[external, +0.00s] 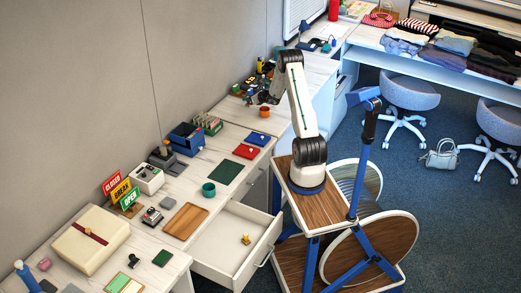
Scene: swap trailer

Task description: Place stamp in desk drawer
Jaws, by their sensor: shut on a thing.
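The desk drawer (222,243) is pulled open at the front of the white desk. A small yellow-brown object (246,239), perhaps a stamp, stands on its floor towards the front right. My gripper (264,98) points down over the far part of the desk, well away from the drawer. A small dark, knobbed object (133,260), which could also be a stamp, sits at the near left of the desk.
Red (246,151) and blue (258,138) pads, a green mat (225,173), a teal cup (208,189) and a wooden tray (186,221) lie on the desk. The drawer's rear floor is clear.

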